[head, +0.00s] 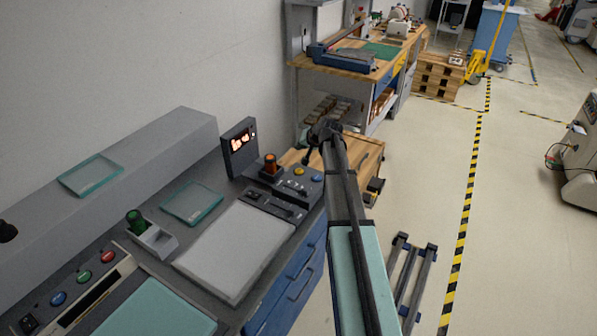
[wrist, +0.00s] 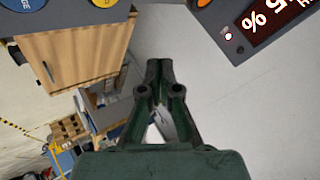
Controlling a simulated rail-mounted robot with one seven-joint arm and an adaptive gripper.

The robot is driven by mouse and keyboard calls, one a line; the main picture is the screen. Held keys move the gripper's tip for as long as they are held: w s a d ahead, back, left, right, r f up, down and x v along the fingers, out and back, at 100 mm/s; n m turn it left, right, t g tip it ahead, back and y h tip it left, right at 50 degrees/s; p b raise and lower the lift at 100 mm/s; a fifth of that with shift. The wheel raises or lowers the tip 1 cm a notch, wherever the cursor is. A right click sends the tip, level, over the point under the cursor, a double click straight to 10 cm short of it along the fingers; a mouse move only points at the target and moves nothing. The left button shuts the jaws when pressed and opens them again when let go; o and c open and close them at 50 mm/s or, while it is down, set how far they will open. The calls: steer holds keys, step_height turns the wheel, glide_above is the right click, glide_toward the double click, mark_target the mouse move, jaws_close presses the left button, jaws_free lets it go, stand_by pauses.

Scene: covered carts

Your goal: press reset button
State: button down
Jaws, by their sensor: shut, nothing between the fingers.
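My gripper (head: 308,158) is shut and empty, above the back of the bench near a dark control box (head: 285,188). Its fingertips (wrist: 159,66) are close together in the wrist view. The box carries a yellow button (head: 299,171) and a blue button (head: 317,178). Both are cut off at the top of the wrist view, yellow (wrist: 103,3) and blue (wrist: 22,3). The fingertips look apart from both. Another panel at the lower left has a red (head: 108,256), a green (head: 83,277) and a blue button (head: 58,298). I cannot read which button is reset.
An orange beacon (head: 270,164) and a lit display (head: 240,148) stand beside the yellow button. A wooden cabinet (wrist: 75,62) is beyond.

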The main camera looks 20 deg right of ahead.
mark_target(300, 171)
steer(key=shift+f, duration=0.1)
step_height(300, 171, down, 8)
steer(key=b, duration=0.3)
steer(key=shift+f+b, duration=0.3)
steer(key=shift+b, duration=0.1)
steer(key=shift+f, duration=0.1)
stand_by(1.2)
steer(key=shift+f+b, duration=0.35)
steer(key=shift+b, duration=0.1)
steer(key=shift+f+b, duration=0.35)
steer(key=shift+f, duration=0.1)
stand_by(0.6)
steer(key=shift+r, duration=0.1)
stand_by(0.3)
steer(key=shift+r, duration=0.8)
